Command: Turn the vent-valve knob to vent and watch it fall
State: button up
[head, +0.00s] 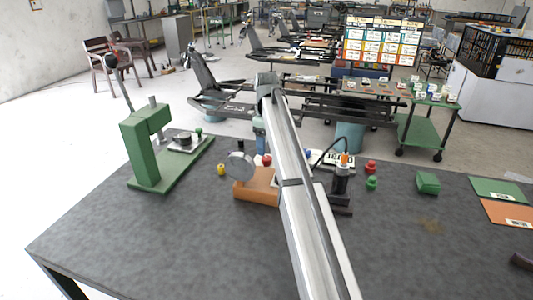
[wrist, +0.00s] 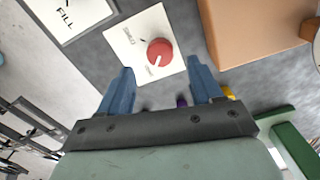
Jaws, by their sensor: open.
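The red knob (wrist: 160,51) with a white pointer line sits on a white label plate (wrist: 125,45) in the wrist view. Small print on the plate is too small to read. My gripper (wrist: 160,66) is open, with its blue fingertips either side of the knob's near edge and nothing held. I cannot tell how far the fingertips are above the knob.
An orange block (head: 257,190) with a round grey dial (head: 240,165) stands close by. A FILL plate (wrist: 70,14) lies at upper left in the wrist view. The bench front is clear.

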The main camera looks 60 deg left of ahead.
aim_at(267, 157)
notch_tip(267, 157, up, 8)
jog(key=shift+r, duration=0.25)
dwell(0.6)
